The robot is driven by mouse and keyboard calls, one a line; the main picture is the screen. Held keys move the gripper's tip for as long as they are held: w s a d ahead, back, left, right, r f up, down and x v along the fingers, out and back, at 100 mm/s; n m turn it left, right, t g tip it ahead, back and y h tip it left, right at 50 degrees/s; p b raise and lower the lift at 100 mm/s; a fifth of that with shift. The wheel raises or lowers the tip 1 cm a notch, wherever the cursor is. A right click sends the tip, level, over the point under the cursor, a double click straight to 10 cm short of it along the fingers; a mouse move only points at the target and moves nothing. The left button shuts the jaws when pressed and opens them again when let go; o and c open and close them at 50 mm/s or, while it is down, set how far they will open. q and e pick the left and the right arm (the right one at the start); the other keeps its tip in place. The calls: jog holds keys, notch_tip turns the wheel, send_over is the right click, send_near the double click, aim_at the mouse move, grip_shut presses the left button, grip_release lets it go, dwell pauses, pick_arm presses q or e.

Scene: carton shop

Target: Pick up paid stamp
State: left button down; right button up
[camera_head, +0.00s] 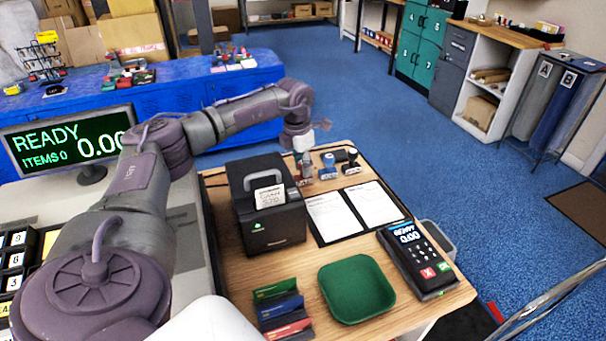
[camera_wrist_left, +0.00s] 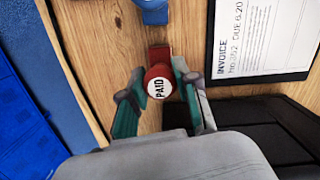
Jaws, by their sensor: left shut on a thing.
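The paid stamp shows in the wrist view as a round red knob (camera_wrist_left: 158,82) with a white label reading PAID, above a red base. In the head view its red part (camera_head: 304,178) shows under the end of my left arm, at the back edge of the wooden counter. My left gripper (camera_wrist_left: 157,90) has its green-lined fingers on both sides of the knob and is shut on it. In the head view the left gripper (camera_head: 303,158) points down over the stamp. I cannot tell whether the base touches the wood. My right gripper is not in view.
A blue stamp (camera_head: 328,168) and a black stamp (camera_head: 351,163) stand close to the right. A black receipt printer (camera_head: 270,225) is at the left, clipboard sheets (camera_head: 333,217) in front. A green tray (camera_head: 357,291) and a card terminal (camera_head: 416,257) are nearer.

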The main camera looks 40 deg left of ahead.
pick_arm(q)
jog(key=shift+r, duration=0.1)
jog(key=shift+r, duration=0.45)
notch_tip(320, 180, up, 3)
jog(key=shift+w+f+b, duration=0.1)
jog(key=shift+f+b, duration=0.1)
jog(key=shift+b, duration=0.5)
jog(key=w+d+r+b, duration=0.2)
jog(key=w+d+r, duration=0.3)
jog(key=d, duration=0.5)
notch_tip(320, 180, up, 2)
jog(key=shift+w+d+r, duration=0.15)
jog(key=shift+w+r, duration=0.05)
